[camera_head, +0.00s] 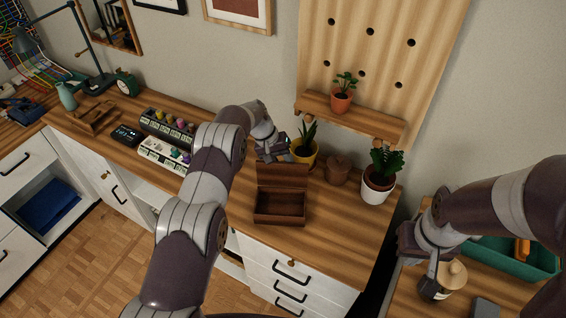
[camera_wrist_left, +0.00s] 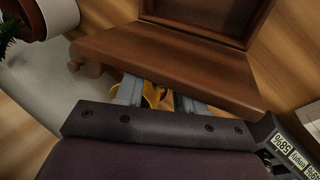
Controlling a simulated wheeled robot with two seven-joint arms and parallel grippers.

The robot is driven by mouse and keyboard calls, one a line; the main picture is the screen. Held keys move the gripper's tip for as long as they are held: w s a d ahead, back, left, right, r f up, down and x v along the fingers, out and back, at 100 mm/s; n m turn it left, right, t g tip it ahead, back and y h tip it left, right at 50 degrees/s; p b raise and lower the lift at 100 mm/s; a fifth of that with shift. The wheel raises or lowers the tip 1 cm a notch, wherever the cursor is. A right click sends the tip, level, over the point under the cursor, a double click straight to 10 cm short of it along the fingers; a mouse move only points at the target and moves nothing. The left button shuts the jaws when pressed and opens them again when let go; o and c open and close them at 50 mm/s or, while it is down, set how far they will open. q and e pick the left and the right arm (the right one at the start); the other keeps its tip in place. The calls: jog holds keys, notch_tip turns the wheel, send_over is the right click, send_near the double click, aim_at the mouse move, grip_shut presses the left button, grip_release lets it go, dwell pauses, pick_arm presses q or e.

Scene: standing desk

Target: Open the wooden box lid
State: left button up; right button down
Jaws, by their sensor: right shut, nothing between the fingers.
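The dark brown wooden box (camera_head: 280,212) sits on the desk, and its hollow inside shows. Its lid (camera_head: 283,177) stands raised at the back edge. In the left wrist view the lid (camera_wrist_left: 170,62) slants across the upper middle, in front of my fingertips. My left gripper (camera_head: 275,150) is just behind the lid; its two fingers (camera_wrist_left: 160,97) are apart, with tips hidden by the lid. I cannot tell whether they touch it. My right gripper (camera_head: 431,282) is shut and empty, low at the right beside a jar with a wooden knob lid (camera_head: 452,274).
A yellow pot (camera_head: 304,155), a small brown lidded pot (camera_head: 338,170) and a white plant pot (camera_head: 376,188) stand close behind and right of the box. Trays of small items (camera_head: 165,152) lie to the left. Desk in front of the white pot is clear.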

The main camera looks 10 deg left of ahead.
pick_arm(q)
jog(key=b+v, duration=0.3)
jog(key=v, duration=0.9)
jog(key=shift+r, duration=0.3)
jog(key=shift+s, duration=0.1)
